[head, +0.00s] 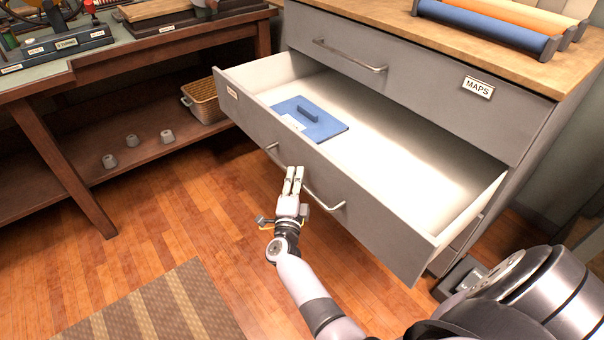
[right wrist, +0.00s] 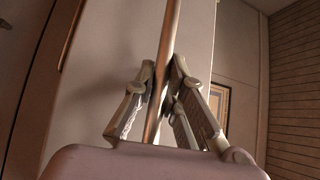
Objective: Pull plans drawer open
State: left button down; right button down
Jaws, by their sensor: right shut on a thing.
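The grey drawer (head: 385,225) below the MAPS drawer stands pulled out of its cabinet, with its white inside showing. Its small front label (head: 232,93) is too small to read. A blue flat piece with a raised grip (head: 325,127) lies inside on the left. My right gripper (head: 293,178) is at the middle of this drawer's bar handle (head: 326,203). In the right wrist view, its fingers are shut around the handle bar (right wrist: 169,45), one on each side. My left gripper is not in view.
The MAPS drawer (head: 420,85) above is shut. A wooden table (head: 45,85) with a lower shelf, a wicker basket (head: 205,100) and small grey pieces stands at left. A striped rug (head: 155,310) lies on the floor. The wood floor before the drawer is otherwise clear.

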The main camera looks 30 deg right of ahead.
jog(key=shift+s+a+f, duration=0.1)
jog(key=shift+a, duration=0.4)
jog(key=c, duration=1.6)
grip_release()
jog(key=shift+c, duration=0.2)
